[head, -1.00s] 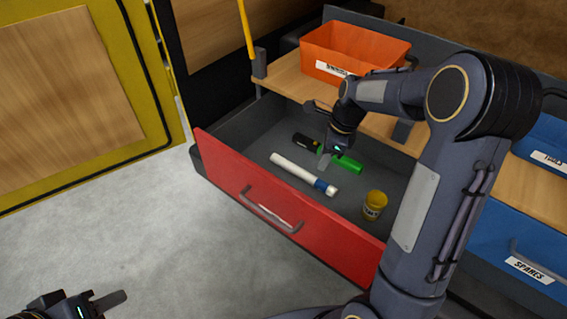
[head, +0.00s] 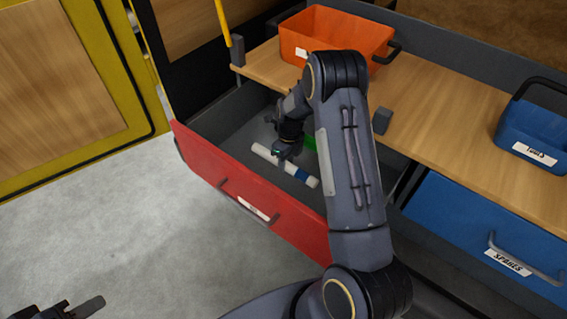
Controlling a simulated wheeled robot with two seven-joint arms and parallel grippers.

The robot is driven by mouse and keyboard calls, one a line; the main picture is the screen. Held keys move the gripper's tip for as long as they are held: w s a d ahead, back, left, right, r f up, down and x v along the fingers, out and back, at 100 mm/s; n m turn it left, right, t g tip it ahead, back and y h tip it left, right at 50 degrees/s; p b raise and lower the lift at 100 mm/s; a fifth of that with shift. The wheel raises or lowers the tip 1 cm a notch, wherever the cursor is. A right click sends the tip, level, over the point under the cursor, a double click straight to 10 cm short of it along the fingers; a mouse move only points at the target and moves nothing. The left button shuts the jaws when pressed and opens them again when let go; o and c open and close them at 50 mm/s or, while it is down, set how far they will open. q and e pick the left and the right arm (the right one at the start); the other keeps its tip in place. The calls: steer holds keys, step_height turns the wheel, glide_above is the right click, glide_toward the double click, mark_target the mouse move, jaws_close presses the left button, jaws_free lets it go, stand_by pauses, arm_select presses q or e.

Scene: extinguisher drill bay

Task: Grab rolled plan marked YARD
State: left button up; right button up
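A white rolled plan (head: 263,152) with a blue band near its right end lies on the floor of the open red drawer (head: 245,195). No YARD marking can be read on it. My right gripper (head: 284,158) points down at the middle of the roll and covers part of it. Its fingertips are too small and dark to show whether they grip the roll. My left gripper (head: 88,309) is at the bottom left corner, away from the drawer, and only partly in frame.
A green object (head: 310,142) lies behind the roll, mostly hidden by my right arm. An orange bin (head: 335,42) stands on the wooden top (head: 450,128). A blue tote (head: 532,130) and a shut blue drawer (head: 470,225) marked SPARES are at the right. The floor at left is clear.

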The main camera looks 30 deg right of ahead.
steer(key=shift+f, duration=0.35)
steer(key=shift+c, duration=0.4)
steer(key=c, duration=0.5)
steer(key=shift+c, duration=0.2)
steer(key=shift+r, duration=0.15)
